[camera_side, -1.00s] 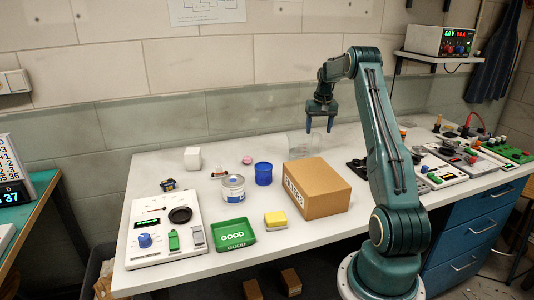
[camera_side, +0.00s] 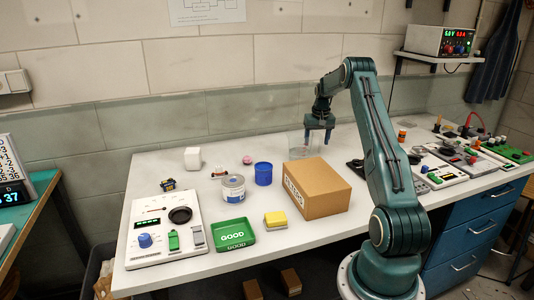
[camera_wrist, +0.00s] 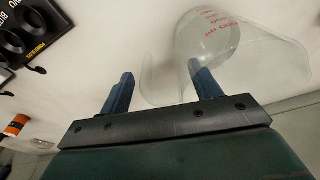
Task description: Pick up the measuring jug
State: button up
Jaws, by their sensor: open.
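The measuring jug (camera_side: 298,143) is clear and stands on the white bench behind the cardboard box. In the wrist view the jug (camera_wrist: 212,42) shows its see-through wall and red markings. My gripper (camera_side: 319,139) is low over the bench, at the right part of the jug in the side view. In the wrist view my gripper (camera_wrist: 161,70) has its two blue fingers apart. The right finger overlaps the jug's wall, and the left finger is beside its curved edge. I cannot tell whether either finger touches it.
The cardboard box (camera_side: 317,188) stands in front of the jug. A blue cup (camera_side: 263,174) and a tin (camera_side: 233,188) stand to the left. An orange-banded bottle (camera_side: 402,135) and a black block with holes (camera_wrist: 20,40) are near.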

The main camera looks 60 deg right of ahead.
dwell(0.4)
jog(key=c, duration=1.3)
jog(key=shift+r, duration=0.3)
jog(key=shift+c, duration=0.2)
notch_tip(320, 180, up, 19)
jog(key=shift+r, duration=0.15)
dwell(0.8)
jog(key=shift+r, duration=0.1)
dwell(0.8)
